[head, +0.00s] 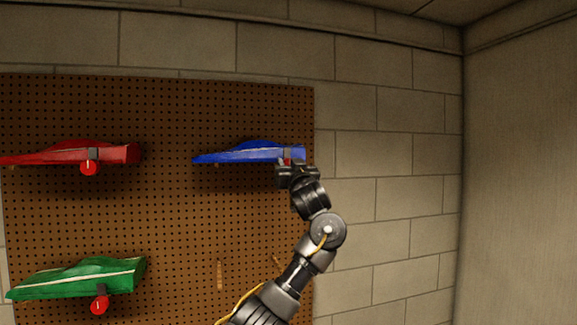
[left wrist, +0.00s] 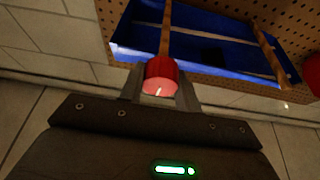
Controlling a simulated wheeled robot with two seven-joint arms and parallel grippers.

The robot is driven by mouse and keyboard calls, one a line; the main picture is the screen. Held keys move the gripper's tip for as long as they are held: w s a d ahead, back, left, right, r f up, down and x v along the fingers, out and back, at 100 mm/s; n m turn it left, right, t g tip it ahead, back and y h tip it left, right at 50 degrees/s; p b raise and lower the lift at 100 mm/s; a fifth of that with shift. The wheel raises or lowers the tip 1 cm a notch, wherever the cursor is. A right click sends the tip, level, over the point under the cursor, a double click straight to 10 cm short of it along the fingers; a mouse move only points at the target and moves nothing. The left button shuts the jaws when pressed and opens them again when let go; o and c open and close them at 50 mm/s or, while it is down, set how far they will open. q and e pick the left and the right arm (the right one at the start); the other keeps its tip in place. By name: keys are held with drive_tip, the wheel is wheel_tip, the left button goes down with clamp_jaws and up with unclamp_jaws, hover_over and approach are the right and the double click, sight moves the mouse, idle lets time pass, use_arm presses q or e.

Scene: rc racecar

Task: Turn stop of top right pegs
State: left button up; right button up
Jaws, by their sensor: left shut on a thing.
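The blue car (head: 240,153) rests at the top right of the pegboard. My left gripper (head: 286,166) is at its right end, just below it. In the left wrist view, my left gripper (left wrist: 161,90) is shut on a red round stop (left wrist: 160,72), with a finger on each side. The blue car's underside (left wrist: 205,45) is beyond it, with two wooden pegs (left wrist: 166,30) running across it. In the head view the gripper largely hides this stop. My right gripper is not in view.
The brown pegboard (head: 180,220) holds a red car (head: 75,154) and a green car (head: 80,278) at left, with red stops (head: 88,168) below them. Bare wooden pegs (head: 219,275) stick out at lower right. Another red part (left wrist: 312,70) shows at the wrist view's right edge.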

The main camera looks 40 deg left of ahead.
use_arm(q)
drive_tip(key=m+t+h+b, duration=0.1)
drive_tip(key=m, duration=0.1)
drive_tip(key=m+t+b, duration=0.1)
drive_tip(key=m, duration=0.2)
drive_tip(key=shift+f+h+b, duration=0.1)
drive_tip(key=shift+h+b, duration=0.3)
drive_tip(key=m+t+h+b, duration=0.1)
drive_tip(key=m, duration=0.3)
drive_tip(key=shift+h, duration=0.4)
drive_tip(key=m+h+b, duration=0.1)
drive_tip(key=m, duration=0.2)
drive_tip(key=shift+m+t, duration=0.3)
drive_tip(key=m+h, duration=0.1)
drive_tip(key=m, duration=0.2)
drive_tip(key=shift+h+b, duration=0.3)
drive_tip(key=shift+h, duration=0.1)
drive_tip(key=shift+r+m+h, duration=0.2)
drive_tip(key=shift+m+h, duration=0.3)
drive_tip(key=shift+m, duration=0.5)
drive_tip(key=shift+f+m+g+h+p, duration=0.1)
drive_tip(key=shift+m+g+h+p, duration=0.25)
drive_tip(key=shift+m, duration=0.8)
drive_tip(key=shift+m+g+h+p, duration=0.25)
drive_tip(key=shift+m+g+p, duration=0.15)
drive_tip(key=shift+m, duration=0.75)
drive_tip(key=shift+f, duration=0.1)
